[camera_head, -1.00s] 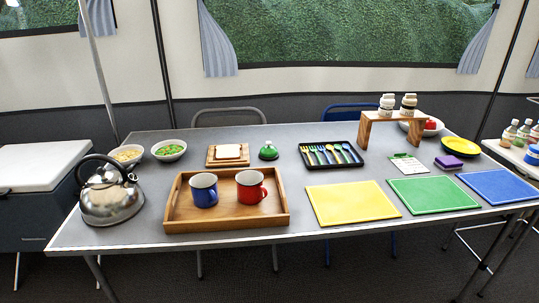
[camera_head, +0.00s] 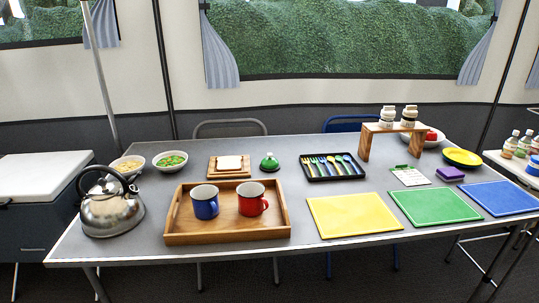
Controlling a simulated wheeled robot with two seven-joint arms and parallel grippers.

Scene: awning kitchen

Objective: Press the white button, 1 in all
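No plainly white button can be made out. A small green dome (camera_head: 269,162) with a pale tip, like a call bell, stands on the grey table (camera_head: 300,152) behind the tray. Left of it a white, rounded square piece (camera_head: 230,162) lies on a small wooden board (camera_head: 215,172); whether it is bread or a button I cannot tell. Neither of my grippers is in view.
A wooden tray (camera_head: 228,239) holds a blue mug (camera_head: 205,203) and a red mug (camera_head: 251,201). A kettle (camera_head: 112,212) stands left. A black cutlery tray (camera_head: 318,178), coloured mats and a wooden riser (camera_head: 392,127) fill the right side.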

